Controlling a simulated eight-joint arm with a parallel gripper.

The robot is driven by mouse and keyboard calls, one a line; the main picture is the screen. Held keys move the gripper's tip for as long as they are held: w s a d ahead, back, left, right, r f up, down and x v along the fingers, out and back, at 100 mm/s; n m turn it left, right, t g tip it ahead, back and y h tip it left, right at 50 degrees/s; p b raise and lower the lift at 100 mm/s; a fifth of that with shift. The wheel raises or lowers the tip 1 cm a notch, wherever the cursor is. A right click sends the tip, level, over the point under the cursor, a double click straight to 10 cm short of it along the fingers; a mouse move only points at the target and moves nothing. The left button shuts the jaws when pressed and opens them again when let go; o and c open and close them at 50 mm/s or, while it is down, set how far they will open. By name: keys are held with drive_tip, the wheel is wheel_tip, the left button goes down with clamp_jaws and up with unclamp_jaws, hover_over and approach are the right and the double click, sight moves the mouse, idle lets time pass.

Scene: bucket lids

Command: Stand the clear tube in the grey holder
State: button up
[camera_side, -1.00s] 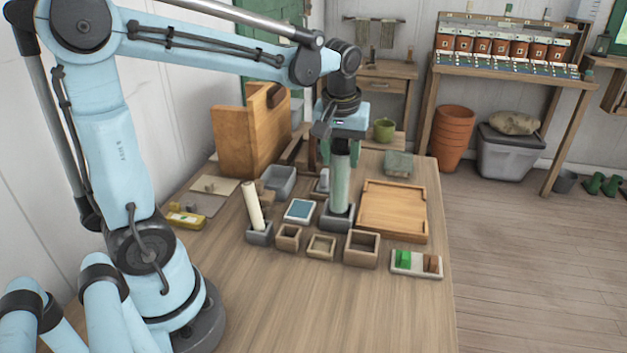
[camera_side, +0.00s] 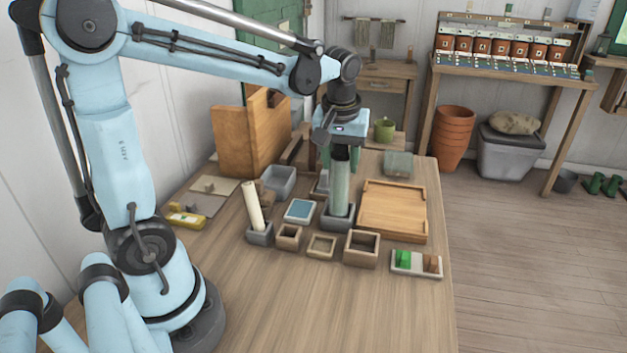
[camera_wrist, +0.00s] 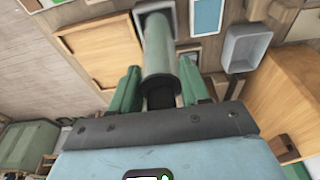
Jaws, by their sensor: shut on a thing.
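The clear tube (camera_side: 341,185) is a greenish, see-through cylinder standing about upright. My gripper (camera_side: 340,157) is shut on its upper part. The tube's lower end is at the grey holder (camera_side: 337,221), a square open block, and seems to be inside its opening. In the wrist view the tube (camera_wrist: 160,52) runs from between my green fingers (camera_wrist: 159,88) to the holder (camera_wrist: 141,20). The holder's walls hide the tube's foot, so I cannot tell whether it touches the bottom.
A cream tube (camera_side: 253,204) leans in another grey holder (camera_side: 260,233) at left. Several wooden boxes, such as the one at front right (camera_side: 361,248), stand close by. A wooden tray (camera_side: 393,208) lies to the right. The table's front is clear.

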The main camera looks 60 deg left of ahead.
drive_tip(key=shift+f, duration=1.3)
drive_tip(key=o, duration=1.3)
drive_tip(key=shift+c, duration=0.7)
drive_tip(key=shift+s+d+r, duration=0.15)
drive_tip(key=shift+r, duration=1.35)
drive_tip(key=shift+s+d+r, duration=0.2)
drive_tip(key=shift+r, duration=1.25)
drive_tip(key=shift+s+d+r, duration=0.15)
drive_tip(key=shift+r, duration=1.35)
